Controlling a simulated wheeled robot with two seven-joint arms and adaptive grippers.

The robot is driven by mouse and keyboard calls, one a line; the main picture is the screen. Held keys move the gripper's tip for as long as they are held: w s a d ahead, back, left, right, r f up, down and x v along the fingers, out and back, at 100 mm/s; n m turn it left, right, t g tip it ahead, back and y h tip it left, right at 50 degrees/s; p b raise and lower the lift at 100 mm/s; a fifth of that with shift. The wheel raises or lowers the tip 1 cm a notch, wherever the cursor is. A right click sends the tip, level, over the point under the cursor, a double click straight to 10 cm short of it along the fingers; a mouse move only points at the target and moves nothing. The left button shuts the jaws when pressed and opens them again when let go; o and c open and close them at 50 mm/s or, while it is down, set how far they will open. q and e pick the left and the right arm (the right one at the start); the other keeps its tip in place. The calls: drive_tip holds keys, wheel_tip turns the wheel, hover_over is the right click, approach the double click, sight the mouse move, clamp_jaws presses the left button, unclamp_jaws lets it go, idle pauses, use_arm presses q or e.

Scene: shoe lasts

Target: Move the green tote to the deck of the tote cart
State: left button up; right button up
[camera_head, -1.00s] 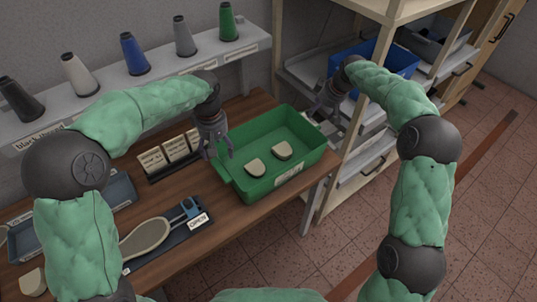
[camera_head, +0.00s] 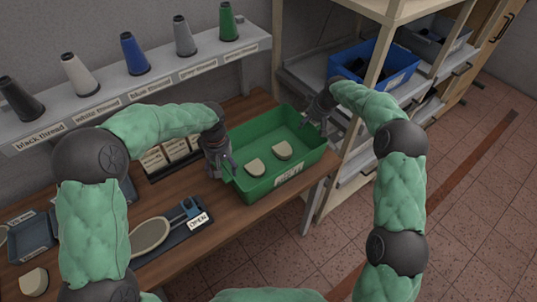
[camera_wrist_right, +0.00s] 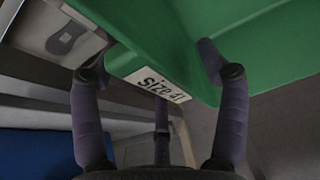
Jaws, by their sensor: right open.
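The green tote (camera_head: 290,170) stands on the wooden table near its right edge, with two beige pieces (camera_head: 270,158) lying inside. My left gripper (camera_head: 222,170) is at the tote's left end, fingers apart and close to the rim; whether they touch is unclear. My right gripper (camera_head: 318,124) is at the tote's right end. In the right wrist view, the open right fingers (camera_wrist_right: 160,100) stand either side of the tote's labelled end (camera_wrist_right: 155,85), which reads "Size 41".
A blue bin (camera_head: 375,65) stands on the shelf unit (camera_head: 345,170) right of the table. Thread cones (camera_head: 133,55) line the ledge behind. A dark tray with a beige sole-shaped piece (camera_head: 150,236) lies front left. Tiled floor (camera_head: 460,220) is clear at right.

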use_arm(q)
clamp_jaws()
use_arm(e)
clamp_jaws()
use_arm(q)
drive_tip(key=shift+r, duration=0.2)
use_arm(e)
drive_tip(key=shift+r, duration=0.2)
